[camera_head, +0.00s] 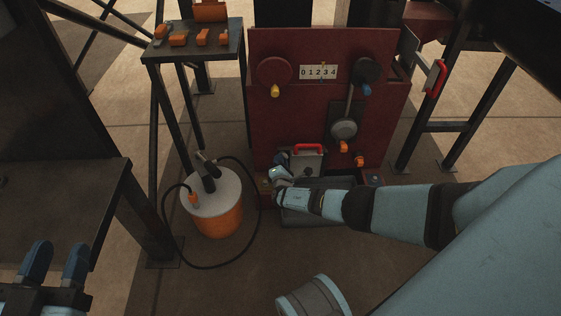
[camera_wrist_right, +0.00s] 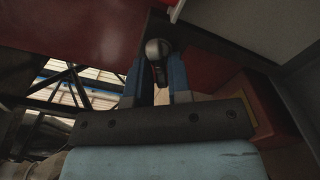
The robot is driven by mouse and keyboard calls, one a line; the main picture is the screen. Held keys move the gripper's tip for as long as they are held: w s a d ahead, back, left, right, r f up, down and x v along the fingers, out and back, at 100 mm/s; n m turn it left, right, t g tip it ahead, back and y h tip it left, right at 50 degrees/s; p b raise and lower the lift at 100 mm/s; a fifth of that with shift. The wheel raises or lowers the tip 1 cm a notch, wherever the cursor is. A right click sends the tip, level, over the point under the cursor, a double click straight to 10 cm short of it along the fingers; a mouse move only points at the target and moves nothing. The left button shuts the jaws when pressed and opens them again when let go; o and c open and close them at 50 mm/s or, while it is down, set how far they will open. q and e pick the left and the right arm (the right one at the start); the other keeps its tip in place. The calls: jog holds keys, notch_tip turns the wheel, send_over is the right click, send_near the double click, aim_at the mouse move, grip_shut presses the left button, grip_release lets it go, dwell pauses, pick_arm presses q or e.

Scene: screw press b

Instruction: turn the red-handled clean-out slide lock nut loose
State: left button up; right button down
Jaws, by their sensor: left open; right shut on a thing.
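The clean-out slide (camera_head: 307,164) is a grey plate with a red handle (camera_head: 308,147), low on the front of the dark red press. My right gripper (camera_head: 272,179) is beside it, low and to its left, its fingers mostly hidden in the head view. In the right wrist view, its blue fingers (camera_wrist_right: 157,82) are shut on a dark ball-ended handle (camera_wrist_right: 157,50), which appears to belong to the lock nut. The nut itself is hidden. My left gripper (camera_head: 55,262) is open and empty at the lower left, far from the press.
The press panel (camera_head: 300,115) carries knobs and a counter (camera_head: 318,72). An orange drum (camera_head: 214,208) with a looped black hose stands left of my right gripper. A small table (camera_head: 215,50) holds orange items. A dark bench (camera_head: 75,190) is at the left.

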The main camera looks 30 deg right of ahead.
pick_arm(q)
jog(key=shift+a+f, duration=0.1)
jog(key=shift+f, duration=0.05)
pick_arm(e)
jog(key=n, duration=0.3)
jog(key=shift+s+f, duration=0.1)
jog(key=shift+n, duration=0.5)
jog(key=c, duration=1.2)
grip_release()
jog(key=shift+d, duration=0.1)
pick_arm(q)
jog(key=s+n+p, duration=0.1)
jog(key=p, duration=0.1)
jog(key=s+d+n+g+p, duration=0.1)
jog(key=p, duration=0.1)
jog(key=s+d+n+g+p, duration=0.1)
jog(key=n+p, duration=0.1)
jog(key=shift+f+y, duration=0.3)
pick_arm(e)
jog(key=v, duration=1.4)
